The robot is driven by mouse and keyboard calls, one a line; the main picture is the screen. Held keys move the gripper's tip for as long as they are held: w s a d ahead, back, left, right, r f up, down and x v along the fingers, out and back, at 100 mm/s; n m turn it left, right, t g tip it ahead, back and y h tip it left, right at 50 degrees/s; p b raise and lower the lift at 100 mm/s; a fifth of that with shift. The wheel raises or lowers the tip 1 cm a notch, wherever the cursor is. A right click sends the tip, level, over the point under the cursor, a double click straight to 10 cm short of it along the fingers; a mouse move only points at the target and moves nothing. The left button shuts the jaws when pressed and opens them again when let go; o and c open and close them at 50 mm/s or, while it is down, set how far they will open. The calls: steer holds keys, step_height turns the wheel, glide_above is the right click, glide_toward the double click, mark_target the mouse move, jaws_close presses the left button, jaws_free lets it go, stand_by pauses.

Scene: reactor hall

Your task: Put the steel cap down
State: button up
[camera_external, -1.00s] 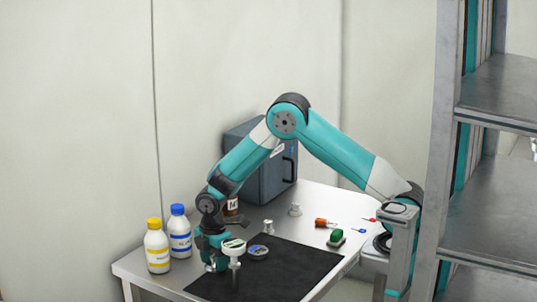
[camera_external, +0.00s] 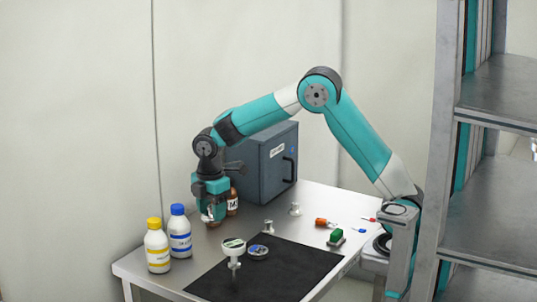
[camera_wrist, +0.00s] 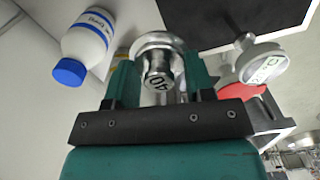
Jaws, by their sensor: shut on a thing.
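My gripper (camera_external: 212,220) is shut on the steel cap, which is small and hard to make out in the external view. In the wrist view the shiny steel cap (camera_wrist: 158,65) sits between the two fingertips (camera_wrist: 160,85). It has a wide round flange and a narrower stem marked 40. Whether the cap touches the tabletop cannot be told.
A blue-capped bottle (camera_external: 180,232) and a yellow-capped bottle (camera_external: 157,247) stand front left. A brown bottle (camera_external: 232,203) and a grey cabinet (camera_external: 270,165) are behind. The black mat (camera_external: 300,270), a round-dialed stand (camera_external: 233,249) and steel knobs (camera_external: 268,227) lie rightward.

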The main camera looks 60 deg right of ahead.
step_height(320, 180, up, 6)
steer(key=shift+f, duration=0.15)
step_height(320, 180, up, 4)
steer(key=shift+r, duration=0.2)
steer(key=w+d, duration=0.5)
steer(key=d, duration=0.6)
glide_above(315, 196)
steer(key=shift+m, duration=0.4)
step_height(315, 196, down, 21)
steer(key=shift+r, duration=0.2)
steer(key=shift+f, duration=2.4)
